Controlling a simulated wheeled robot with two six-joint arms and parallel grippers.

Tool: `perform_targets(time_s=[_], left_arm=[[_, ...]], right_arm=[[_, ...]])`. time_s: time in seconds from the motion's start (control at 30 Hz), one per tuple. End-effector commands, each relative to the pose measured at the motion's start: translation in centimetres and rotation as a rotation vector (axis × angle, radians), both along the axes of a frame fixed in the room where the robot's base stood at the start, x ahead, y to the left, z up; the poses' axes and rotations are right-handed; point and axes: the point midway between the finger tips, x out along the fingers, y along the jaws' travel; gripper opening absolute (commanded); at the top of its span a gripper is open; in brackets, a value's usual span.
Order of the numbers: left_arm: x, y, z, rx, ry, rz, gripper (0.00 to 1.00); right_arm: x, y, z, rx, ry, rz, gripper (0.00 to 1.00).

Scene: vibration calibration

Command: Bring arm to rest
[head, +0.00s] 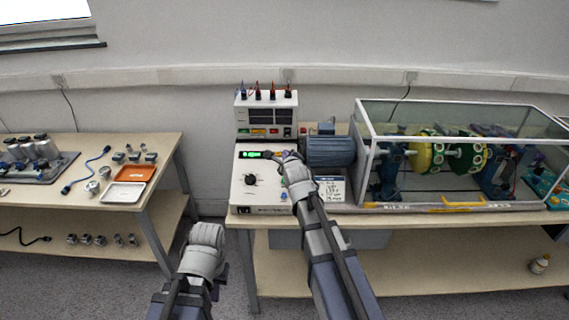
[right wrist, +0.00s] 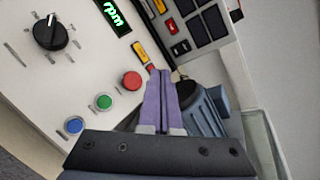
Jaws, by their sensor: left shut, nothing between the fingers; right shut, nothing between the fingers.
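My right arm reaches up to the white control panel (head: 247,172). My right gripper (head: 283,158) is over the panel's right side, beside the lit green display (head: 255,154). In the right wrist view its purple fingers (right wrist: 163,105) are together and empty, close to the red button (right wrist: 131,81); I cannot tell whether they touch the panel. A green button (right wrist: 103,102), a blue button (right wrist: 74,125) and a black knob (right wrist: 49,33) also show there. My left arm is raised in front of the gap between the tables; my left gripper (head: 208,238) is shut and holds nothing visible, its fingers mostly hidden.
A blue-grey motor (head: 331,151) stands right of the panel, beside a glass-walled case (head: 455,118) of coloured machinery. A supply unit (head: 266,113) stands behind the panel. The left table (head: 90,205) holds an orange tray (head: 136,173), a white tray (head: 123,192) and several metal parts.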

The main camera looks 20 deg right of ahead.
Motion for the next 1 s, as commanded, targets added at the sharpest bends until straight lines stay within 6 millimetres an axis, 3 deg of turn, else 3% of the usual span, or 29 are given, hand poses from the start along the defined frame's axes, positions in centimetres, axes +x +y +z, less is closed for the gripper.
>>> perform_targets(time_s=[0.4, 0.57, 0.77, 1.0], left_arm=[[0.0, 0.0, 0.0, 0.0, 0.0, 0.0, 0.0], [0.0, 0.0, 0.1, 0.0, 0.0, 0.0, 0.0], [0.0, 0.0, 0.4, 0.0, 0.0, 0.0, 0.0], [0.0, 0.0, 0.8, 0.0, 0.0, 0.0, 0.0]], right_arm=[[-0.1, 0.1, -0.1, -0.007, 0.005, 0.004, 0.0], [-1.7, 2.1, -1.8, -0.156, 0.115, 0.083, 0.0], [-7.2, 7.1, -6.4, -0.566, 0.402, 0.385, 0.0], [-16.0, 12.1, -10.8, -1.039, 0.679, 0.931, 0.0]])
